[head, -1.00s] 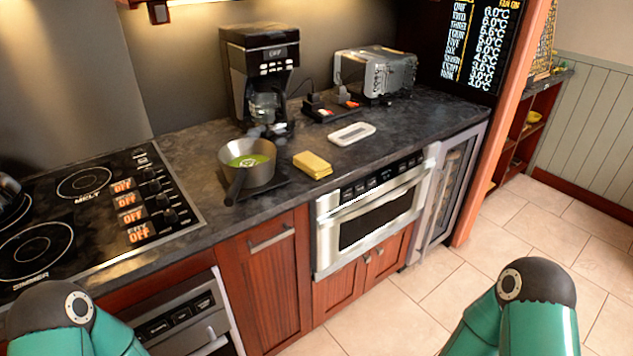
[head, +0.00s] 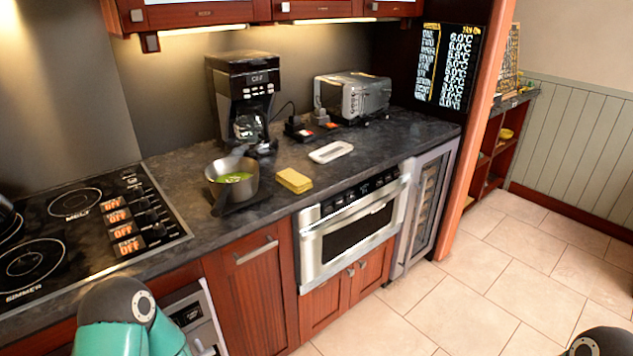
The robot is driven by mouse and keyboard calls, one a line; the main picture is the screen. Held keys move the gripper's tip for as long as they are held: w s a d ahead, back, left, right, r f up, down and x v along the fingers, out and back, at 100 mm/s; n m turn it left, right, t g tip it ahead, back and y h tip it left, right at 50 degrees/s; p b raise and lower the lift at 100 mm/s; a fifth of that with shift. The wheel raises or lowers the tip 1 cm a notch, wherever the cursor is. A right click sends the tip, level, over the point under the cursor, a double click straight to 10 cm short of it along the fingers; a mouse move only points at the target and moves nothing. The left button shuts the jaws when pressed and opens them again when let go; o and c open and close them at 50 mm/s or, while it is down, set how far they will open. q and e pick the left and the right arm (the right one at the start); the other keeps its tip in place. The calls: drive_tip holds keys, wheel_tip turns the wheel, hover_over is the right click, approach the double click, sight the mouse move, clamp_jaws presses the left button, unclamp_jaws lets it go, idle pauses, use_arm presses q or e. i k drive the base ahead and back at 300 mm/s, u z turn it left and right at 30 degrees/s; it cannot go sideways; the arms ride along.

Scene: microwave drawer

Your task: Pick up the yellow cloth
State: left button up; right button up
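The yellow cloth (head: 294,181) lies folded in a small flat block on the dark countertop, near its front edge above the microwave drawer. It sits just right of a grey pot and in front of a white tray, apart from both. Nothing touches or covers it. Neither of my grippers shows in the head view. Only a green and black part of my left arm shows at the bottom left, and a dark part of my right arm at the bottom right corner.
The pot (head: 231,180) holds green liquid, its handle pointing forward. The white tray (head: 331,152), coffee maker (head: 242,100) and toaster (head: 352,97) stand behind. The stove (head: 75,225) is left. The steel microwave drawer (head: 350,232) is shut below. Floor at right is clear.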

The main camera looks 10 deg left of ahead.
sight(295, 182)
drive_tip(key=z, duration=0.1)
drive_tip(key=i, duration=1)
drive_tip(key=u, duration=0.05)
